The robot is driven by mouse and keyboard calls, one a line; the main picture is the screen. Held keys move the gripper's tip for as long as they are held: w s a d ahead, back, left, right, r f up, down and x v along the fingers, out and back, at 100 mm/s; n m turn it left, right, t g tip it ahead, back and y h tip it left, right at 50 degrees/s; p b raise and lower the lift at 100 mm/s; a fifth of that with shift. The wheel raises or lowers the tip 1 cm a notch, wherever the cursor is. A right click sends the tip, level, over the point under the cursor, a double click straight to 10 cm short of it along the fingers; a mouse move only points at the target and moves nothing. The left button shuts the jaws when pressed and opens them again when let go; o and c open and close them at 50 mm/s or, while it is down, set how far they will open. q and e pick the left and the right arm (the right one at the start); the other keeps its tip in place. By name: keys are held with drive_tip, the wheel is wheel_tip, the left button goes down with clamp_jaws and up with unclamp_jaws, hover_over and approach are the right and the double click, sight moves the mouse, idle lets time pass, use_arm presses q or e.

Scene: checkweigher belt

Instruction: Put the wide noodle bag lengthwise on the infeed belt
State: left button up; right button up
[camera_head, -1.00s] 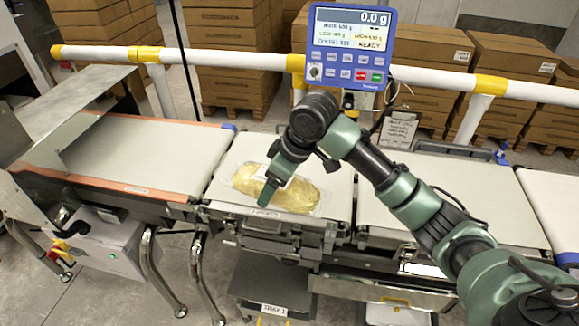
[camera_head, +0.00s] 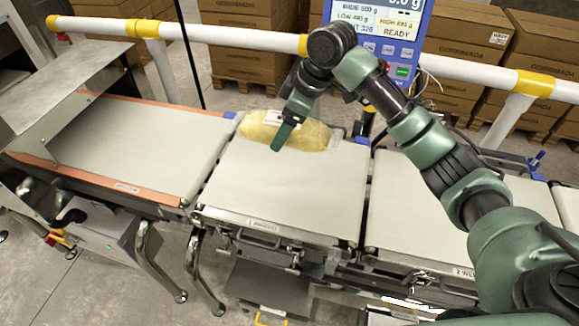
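The yellow noodle bag (camera_head: 312,136) is at the far edge of the middle belt section (camera_head: 270,187), which carries a "1" label on its front. Its long side runs roughly left to right, along the line of the belts. It hides part of the belt's far edge; I cannot tell whether it is raised or touching there. My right gripper (camera_head: 285,135) comes down over the bag's middle. One green finger shows on its near side; the other is hidden behind it. The grip appears shut on the bag. My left gripper is not in view.
A belt with orange edges (camera_head: 120,145) adjoins on the left, under a metal hood (camera_head: 85,90). The section labelled 2 (camera_head: 415,215) is to the right. A white rail (camera_head: 230,37) and blue display (camera_head: 372,25) stand behind. The middle belt's near part is bare.

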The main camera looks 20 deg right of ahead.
wheel_tip(320, 180, down, 12)
drive_tip(key=shift+s+f+p, duration=0.15)
drive_tip(key=shift+p, duration=0.8)
drive_tip(key=shift+a+f, duration=0.1)
drive_tip(key=shift+f, duration=0.1)
wheel_tip(320, 180, down, 3)
drive_tip(key=shift+f+p, duration=0.2)
drive_tip(key=shift+p, duration=0.1)
drive_tip(key=shift+f, duration=0.4)
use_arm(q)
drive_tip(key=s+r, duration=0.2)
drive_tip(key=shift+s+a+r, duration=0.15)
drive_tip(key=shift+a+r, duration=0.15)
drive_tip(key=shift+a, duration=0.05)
